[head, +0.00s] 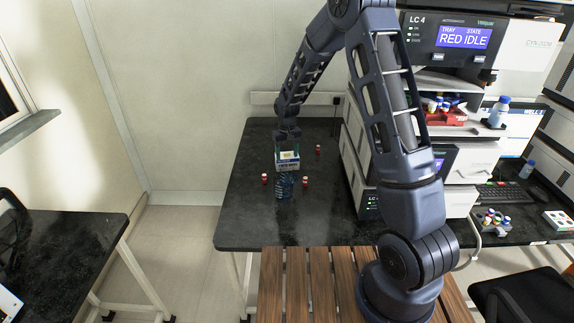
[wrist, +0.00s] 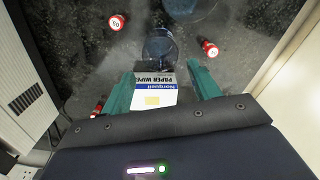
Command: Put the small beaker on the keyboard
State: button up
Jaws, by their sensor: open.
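My gripper (head: 287,166) is over the dark bench and open, with its teal fingers on either side in the wrist view (wrist: 160,70). A paper wipes box (wrist: 154,88) shows between the fingers; I cannot tell whether they touch it. The box (head: 288,157) also shows in the head view. A small blue clear beaker (wrist: 160,48) stands just beyond the fingertips. A larger blue beaker (wrist: 185,8) is behind it, cut by the frame edge. In the head view the blue glassware (head: 284,189) overlaps below the gripper. The keyboard (head: 503,193) lies on the right-hand bench.
Red-capped vials (head: 265,180), (head: 305,182) and (head: 318,149) stand around the gripper. The instrument stack (head: 366,170) rises to the right. The bench's front left (head: 245,225) is clear.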

dwell(0.4)
jog(key=w+d+f+n+t+y, duration=0.2)
jog(key=w+d+f+t, duration=0.25)
jog(key=w, duration=0.35)
notch_tip(320, 180, up, 4)
jog(key=f+n+y, duration=0.1)
jog(key=n+y, duration=0.6)
jog(key=y, duration=0.4)
send_over(283, 169)
jog(key=s+d, duration=0.3)
jog(key=d, duration=0.2)
jog(key=shift+t, duration=0.45)
jog(key=shift+a+f, duration=0.2)
jog(key=shift+f, duration=3)
jog(key=x, duration=0.5)
jog(key=c, duration=0.9)
jog(key=shift+r, duration=0.15)
